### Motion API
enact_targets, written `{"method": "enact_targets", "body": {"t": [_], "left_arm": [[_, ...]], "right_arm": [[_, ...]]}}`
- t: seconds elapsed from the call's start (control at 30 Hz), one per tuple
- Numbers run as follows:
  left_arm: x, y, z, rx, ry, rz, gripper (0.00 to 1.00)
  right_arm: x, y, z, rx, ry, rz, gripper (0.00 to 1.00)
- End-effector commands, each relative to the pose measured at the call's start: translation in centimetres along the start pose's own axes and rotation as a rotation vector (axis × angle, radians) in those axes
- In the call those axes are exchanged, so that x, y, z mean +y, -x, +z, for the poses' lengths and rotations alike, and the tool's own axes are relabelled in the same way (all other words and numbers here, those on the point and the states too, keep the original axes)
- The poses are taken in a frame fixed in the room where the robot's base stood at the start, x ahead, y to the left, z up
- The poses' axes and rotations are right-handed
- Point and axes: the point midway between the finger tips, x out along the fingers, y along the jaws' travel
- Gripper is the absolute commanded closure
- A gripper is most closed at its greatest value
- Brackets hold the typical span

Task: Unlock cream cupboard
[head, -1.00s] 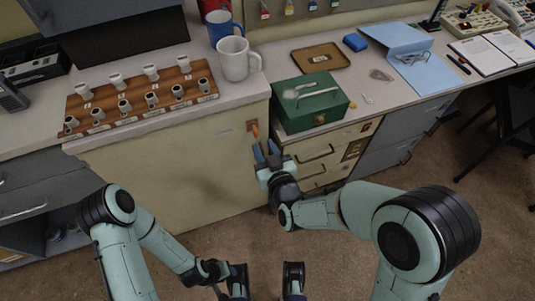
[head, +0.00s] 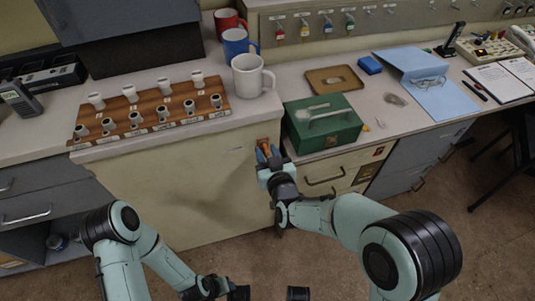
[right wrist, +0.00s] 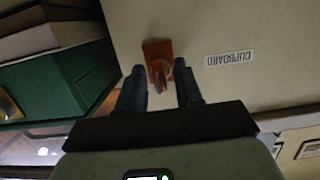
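The cream cupboard (head: 185,195) stands under the left counter, its door closed as far as I see. A small orange-brown lock plate (right wrist: 158,50) is on its door, beside an upside-down CUPBOARD label (right wrist: 229,58). A small orange-brown piece, seemingly the key (right wrist: 159,76), sticks out from the plate. My right gripper (right wrist: 160,80) is at the lock, with one finger on each side of this piece and visible gaps between. In the head view the gripper (head: 268,156) hides part of the lock. My left arm reaches low at bottom left; its gripper is cut off by the frame edge.
A green metal box (head: 322,122) stands on the right counter, close beside the cupboard. A wooden rack (head: 150,118) with several labelled knobs and a white mug (head: 250,77) are on the counter above. Drawers (head: 335,173) are right of the cupboard. Floor in front is clear.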

Motion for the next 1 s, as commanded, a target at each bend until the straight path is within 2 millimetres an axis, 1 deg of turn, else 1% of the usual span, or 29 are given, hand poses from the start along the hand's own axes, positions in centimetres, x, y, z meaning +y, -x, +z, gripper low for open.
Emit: {"method": "enact_targets", "body": {"t": [0.03,0.07,0.1,0.13,0.57,1.0], "left_arm": [[0.0,0.0,0.0,0.000,0.000,0.000,0.57],[0.0,0.0,0.0,0.000,0.000,0.000,0.57],[0.0,0.0,0.0,0.000,0.000,0.000,0.57],[0.0,0.0,0.0,0.000,0.000,0.000,0.57],[0.0,-0.1,0.0,-0.001,0.000,0.000,0.57],[-0.8,-2.7,0.3,-0.014,0.002,-0.005,0.57]], "right_arm": [[0.0,0.0,0.0,0.000,0.000,0.000,0.68],[0.0,0.0,0.0,0.000,0.000,0.000,0.78],[0.0,0.0,0.0,0.000,0.000,0.000,0.91],[0.0,0.0,0.0,0.000,0.000,0.000,1.00],[0.0,0.0,0.0,0.000,-0.003,-0.001,1.00],[0.1,-0.2,0.2,0.001,-0.174,-0.034,1.00]]}}
